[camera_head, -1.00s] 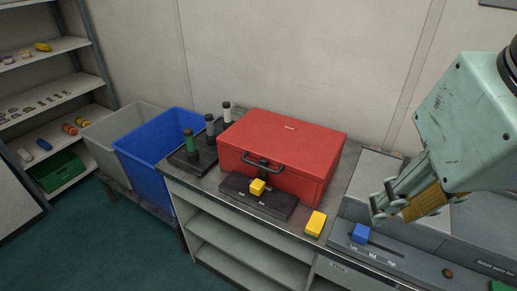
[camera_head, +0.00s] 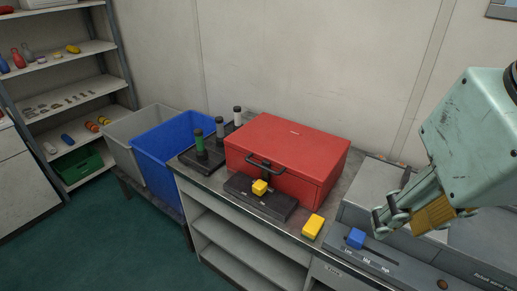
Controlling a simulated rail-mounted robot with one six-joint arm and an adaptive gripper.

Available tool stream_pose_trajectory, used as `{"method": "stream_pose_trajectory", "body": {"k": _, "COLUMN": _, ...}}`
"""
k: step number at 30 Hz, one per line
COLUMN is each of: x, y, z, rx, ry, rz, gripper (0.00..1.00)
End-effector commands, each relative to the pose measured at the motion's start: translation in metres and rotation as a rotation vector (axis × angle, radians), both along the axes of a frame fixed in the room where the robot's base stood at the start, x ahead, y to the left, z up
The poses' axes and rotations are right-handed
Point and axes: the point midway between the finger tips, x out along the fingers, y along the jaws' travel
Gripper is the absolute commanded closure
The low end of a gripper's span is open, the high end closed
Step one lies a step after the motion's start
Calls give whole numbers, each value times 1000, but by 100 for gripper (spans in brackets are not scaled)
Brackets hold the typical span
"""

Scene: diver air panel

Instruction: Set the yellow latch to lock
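A yellow latch knob (camera_head: 260,187) sits on a black base plate (camera_head: 277,206) in front of the red case, toward the plate's left part. The lettering on the plate is too small to read. My gripper (camera_head: 393,222) is at the right, above the grey panel, apart from the latch and well to its right. Its fingers point left and downward. The fingers look spread with nothing between them, though the view is oblique.
The red case (camera_head: 285,150) with a black handle stands behind the latch. A yellow block (camera_head: 313,226) lies on the bench between latch and panel. A blue slider knob (camera_head: 356,238) is on the panel (camera_head: 372,255). Capped cylinders (camera_head: 200,143) and a blue bin (camera_head: 160,150) stand left.

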Motion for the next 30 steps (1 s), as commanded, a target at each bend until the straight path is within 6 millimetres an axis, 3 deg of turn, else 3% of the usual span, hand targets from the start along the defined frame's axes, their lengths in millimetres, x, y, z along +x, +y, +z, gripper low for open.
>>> {"method": "stream_pose_trajectory", "body": {"k": 3, "x": 1, "y": 0, "z": 0, "rx": -3, "ry": 1, "rz": 6, "gripper": 62}}
{"method": "stream_pose_trajectory", "body": {"k": 11, "x": 17, "y": -3, "z": 3, "rx": -45, "ry": 14, "rz": 70, "gripper": 62}}
{"method": "stream_pose_trajectory", "body": {"k": 30, "x": 113, "y": -8, "z": 3, "rx": -281, "ry": 86, "rz": 480, "gripper": 62}}
